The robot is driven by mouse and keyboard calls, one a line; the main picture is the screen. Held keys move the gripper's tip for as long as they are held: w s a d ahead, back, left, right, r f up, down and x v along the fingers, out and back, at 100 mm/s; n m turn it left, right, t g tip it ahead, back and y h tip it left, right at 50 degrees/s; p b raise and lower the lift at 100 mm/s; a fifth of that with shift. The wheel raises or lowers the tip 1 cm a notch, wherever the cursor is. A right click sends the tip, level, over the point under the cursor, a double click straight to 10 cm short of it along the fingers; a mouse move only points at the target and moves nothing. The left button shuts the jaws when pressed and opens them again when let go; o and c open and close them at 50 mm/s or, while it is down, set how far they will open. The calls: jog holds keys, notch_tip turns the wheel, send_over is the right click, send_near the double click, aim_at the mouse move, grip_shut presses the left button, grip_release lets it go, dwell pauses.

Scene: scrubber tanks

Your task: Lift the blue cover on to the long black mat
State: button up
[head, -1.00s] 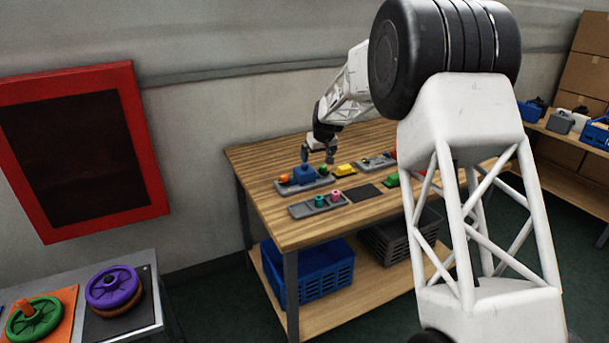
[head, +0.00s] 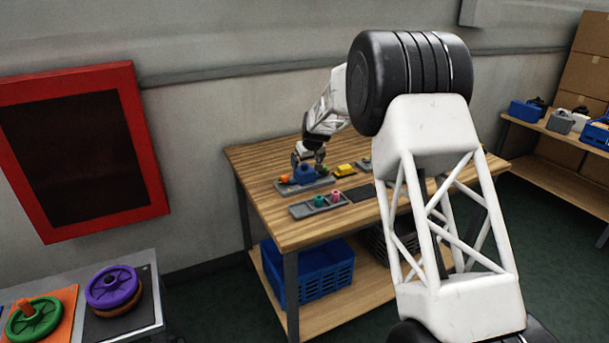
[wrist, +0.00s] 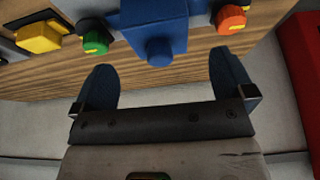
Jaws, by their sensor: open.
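The blue cover (head: 305,174) sits on a grey base near the back left of the wooden table, between an orange knob (head: 285,178) and a green knob (head: 323,169). In the wrist view the blue cover (wrist: 152,14) has a round blue knob (wrist: 160,52) facing me. My gripper (head: 308,161) is right over the cover. In the wrist view my gripper (wrist: 165,80) is open and empty, its fingertips to either side of the blue knob and a little short of it. A dark mat (head: 361,194) lies flat on the table to the right, partly hidden by my arm.
A grey tray (head: 300,212) with a teal piece (head: 319,201) and a pink piece (head: 335,196) lies in front of the cover's base. A yellow block (head: 345,170) stands to the right. A red-framed panel (head: 150,150) hangs on the wall at left.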

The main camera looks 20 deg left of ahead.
aim_at(306, 165)
jog(key=shift+w+a+f, duration=0.15)
jog(key=shift+f, duration=0.4)
jog(key=shift+x, duration=2.6)
jog(key=shift+c, duration=0.2)
jog(key=c, duration=1.1)
jog(key=shift+o, duration=0.2)
jog(key=shift+r, duration=5)
jog(key=shift+r, duration=1.2)
